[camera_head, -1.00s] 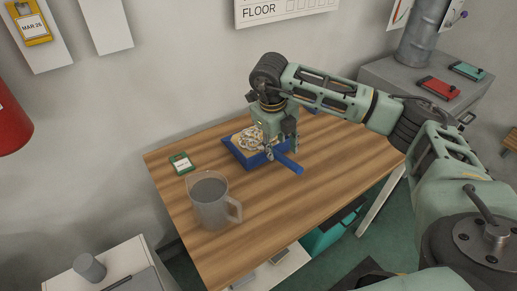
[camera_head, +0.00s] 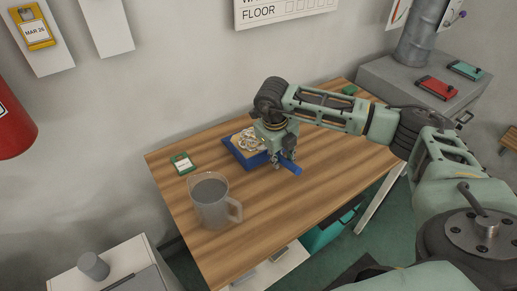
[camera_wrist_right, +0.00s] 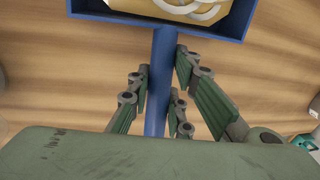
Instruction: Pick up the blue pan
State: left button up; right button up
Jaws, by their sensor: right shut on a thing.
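The blue pan (camera_head: 240,157) is square, with a straight blue handle (camera_head: 292,168), and rests on the wooden table near the wall. Pale, ring-shaped contents (camera_head: 247,139) lie in it. My right gripper (camera_head: 278,162) is low over the table, shut on the handle close to the pan body. In the right wrist view the handle (camera_wrist_right: 160,85) runs between the fingers (camera_wrist_right: 161,75), and the pan's near wall (camera_wrist_right: 155,22) is at the top. The gripper partly hides the pan's right side in the head view. My left gripper is not in view.
A grey translucent pitcher (camera_head: 211,203) stands at the table's front left. A small green-framed card (camera_head: 183,163) lies left of the pan. A green item (camera_head: 349,90) is at the far right of the table. The table's right part (camera_head: 340,150) is clear.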

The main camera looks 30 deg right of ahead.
grip_shut()
jog(key=shift+w+r+b, duration=0.1)
jog(key=shift+r+b, duration=0.2)
jog(key=shift+r, duration=0.25)
notch_tip(320, 180, up, 3)
jog(key=shift+f+b, duration=0.15)
jog(key=shift+b, duration=0.45)
jog(key=s+d+r+b, duration=0.2)
jog(key=s+r, duration=0.5)
jog(key=s, duration=0.4)
jog(key=shift+s+r+b, duration=0.15)
jog(key=shift+s+b, duration=0.2)
